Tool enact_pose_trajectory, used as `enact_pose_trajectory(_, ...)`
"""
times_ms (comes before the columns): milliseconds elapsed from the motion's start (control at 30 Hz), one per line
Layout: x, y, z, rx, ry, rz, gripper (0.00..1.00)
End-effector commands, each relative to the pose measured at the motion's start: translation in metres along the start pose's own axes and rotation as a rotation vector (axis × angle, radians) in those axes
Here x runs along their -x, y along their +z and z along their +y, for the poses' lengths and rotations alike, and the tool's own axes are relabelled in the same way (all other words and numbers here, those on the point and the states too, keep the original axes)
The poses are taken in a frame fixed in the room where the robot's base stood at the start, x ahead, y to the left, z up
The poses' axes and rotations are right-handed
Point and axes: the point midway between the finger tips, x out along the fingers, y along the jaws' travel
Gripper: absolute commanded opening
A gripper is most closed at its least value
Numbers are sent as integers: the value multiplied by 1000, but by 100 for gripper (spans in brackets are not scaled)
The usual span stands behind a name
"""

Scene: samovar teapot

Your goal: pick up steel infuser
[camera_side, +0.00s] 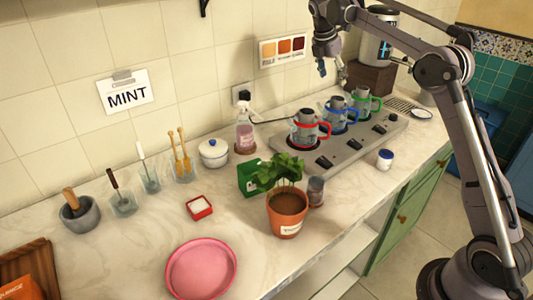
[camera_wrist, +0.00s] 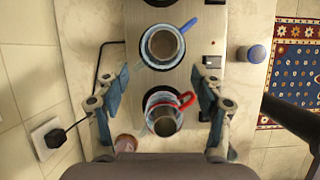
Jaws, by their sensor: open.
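Three glass pots stand in a row on a grey hot plate, with red (camera_side: 324,130), blue (camera_side: 350,113) and green (camera_side: 376,102) handles. A grey metallic cylinder, apparently a steel infuser, shows in the red-handled pot (camera_side: 306,116). In the wrist view similar cylinders sit in the red-handled pot (camera_wrist: 166,121) and the blue-handled pot (camera_wrist: 163,44). I cannot tell which one the task names. My gripper (camera_side: 328,68) is open and empty, high above the pots. In the wrist view its fingers (camera_wrist: 160,80) point down on both sides of the row.
A small blue-lidded jar (camera_side: 385,159) is near the front edge. A black cable runs from the wall socket (camera_side: 242,95).

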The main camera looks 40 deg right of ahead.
Motion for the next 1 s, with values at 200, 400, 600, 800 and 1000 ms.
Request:
enact_pose_trajectory(200,-30,0,-1,-3,0,1,67)
enact_pose_trajectory(400,-41,0,-1,-2,1,1,67)
enact_pose_trajectory(600,-65,-1,-6,-4,1,1,67)
enact_pose_trajectory(800,-86,-1,-6,-3,5,1,67)
enact_pose_trajectory(1000,-90,-2,-6,-2,5,1,67)
